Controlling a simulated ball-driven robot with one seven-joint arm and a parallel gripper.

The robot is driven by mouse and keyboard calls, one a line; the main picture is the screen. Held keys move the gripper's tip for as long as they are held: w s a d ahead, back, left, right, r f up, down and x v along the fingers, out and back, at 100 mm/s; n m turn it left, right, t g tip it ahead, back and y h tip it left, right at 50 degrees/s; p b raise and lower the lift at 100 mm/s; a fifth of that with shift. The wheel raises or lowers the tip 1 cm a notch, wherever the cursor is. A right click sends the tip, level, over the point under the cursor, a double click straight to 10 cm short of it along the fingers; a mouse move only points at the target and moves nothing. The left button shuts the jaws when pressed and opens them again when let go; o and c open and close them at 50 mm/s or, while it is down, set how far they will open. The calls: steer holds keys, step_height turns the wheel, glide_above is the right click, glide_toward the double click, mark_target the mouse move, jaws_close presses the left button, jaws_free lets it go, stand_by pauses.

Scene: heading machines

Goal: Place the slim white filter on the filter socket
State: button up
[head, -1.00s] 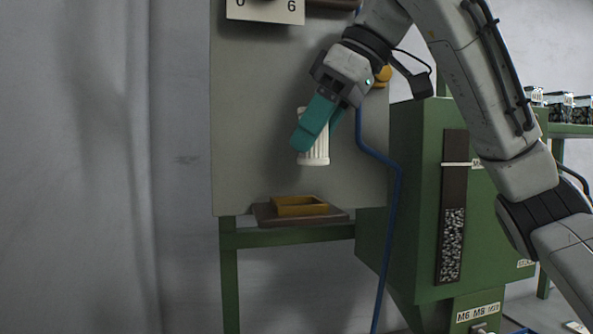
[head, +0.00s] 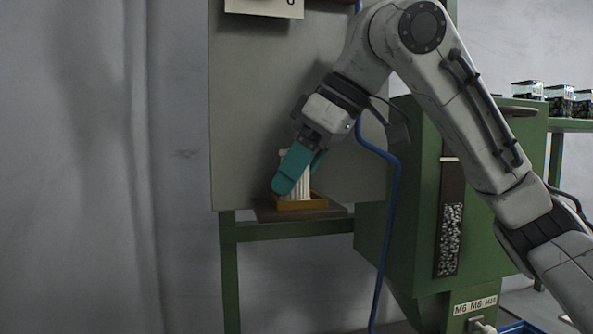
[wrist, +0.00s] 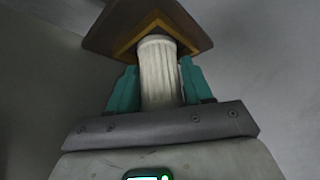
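The slim white filter (head: 302,184) is a ribbed white cylinder held upright between the teal fingers of my gripper (head: 295,182). In the wrist view the filter (wrist: 158,75) stands between both fingers of my gripper (wrist: 155,88). The filter socket (head: 316,203) is a yellow-brown square frame on a dark brown base (head: 268,213). The filter's lower end is at or inside the socket frame; the near finger and the rim hide whether it touches the bottom. In the wrist view the socket's frame (wrist: 125,50) surrounds the filter's far end.
The socket's base rests on a green frame (head: 285,231) before a grey panel (head: 240,120). A blue hose (head: 394,215) runs down to the right of it. A green machine (head: 405,240) stands at the right. Small boxes (head: 560,98) sit on a green shelf.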

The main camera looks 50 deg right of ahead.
steer(key=o, duration=0.5)
steer(key=shift+c, duration=0.2)
steer(key=shift+r, duration=0.25)
steer(key=v, duration=1.1)
steer(key=shift+s+r+b, duration=0.2)
steer(key=shift+r+b, duration=0.15)
steer(key=shift+d, duration=0.1)
